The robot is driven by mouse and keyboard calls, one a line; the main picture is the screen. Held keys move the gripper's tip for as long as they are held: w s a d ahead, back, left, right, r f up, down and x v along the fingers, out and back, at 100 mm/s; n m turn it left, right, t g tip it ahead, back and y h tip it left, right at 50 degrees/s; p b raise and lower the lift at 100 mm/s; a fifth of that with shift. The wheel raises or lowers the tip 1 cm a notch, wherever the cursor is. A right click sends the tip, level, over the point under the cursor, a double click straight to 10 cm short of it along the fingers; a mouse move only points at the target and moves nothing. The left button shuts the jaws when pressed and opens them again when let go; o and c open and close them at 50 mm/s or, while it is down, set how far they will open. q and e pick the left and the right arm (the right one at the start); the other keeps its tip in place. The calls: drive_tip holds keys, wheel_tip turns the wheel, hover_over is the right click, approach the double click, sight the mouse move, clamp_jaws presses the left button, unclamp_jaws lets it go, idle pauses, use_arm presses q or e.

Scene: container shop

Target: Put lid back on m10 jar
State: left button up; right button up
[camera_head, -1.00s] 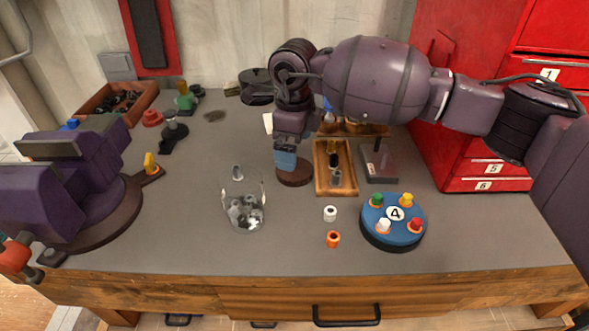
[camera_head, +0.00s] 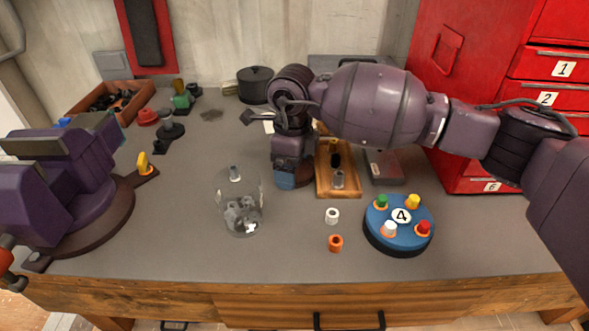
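A brown round disc (camera_head: 304,178), which looks like the lid, lies to the right of the jar and is mostly hidden behind my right gripper. My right gripper (camera_head: 285,182) points down in front of the disc, with its bluish tips low near the bench. I cannot tell whether the tips touch the disc or how far apart they are.
A wooden tray (camera_head: 323,187) sits close to the right of my gripper. A purple vise (camera_head: 75,190) fills the left. The bench between vise and jar is clear.

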use_arm(q)
drive_tip(key=shift+s+f, duration=0.1)
drive_tip(key=shift+s, duration=0.05)
use_arm(e)
drive_tip(key=c, duration=0.3)
wheel_tip(320, 180, up, 5)
drive_tip(key=shift+f+p, duration=0.1)
drive_tip(key=shift+p, duration=1.05)
use_arm(q)
wheel_tip(320, 180, up, 9)
drive_tip(key=w+a+p, duration=0.1)
drive_tip(key=a+p, duration=0.1)
drive_tip(key=p, duration=0.5)
drive_tip(key=shift+w+a+r+t, duration=0.15)
drive_tip(key=shift+w+r+t, duration=0.05)
drive_tip(key=shift+w+t, duration=0.1)
use_arm(e)
wheel_tip(320, 180, up, 15)
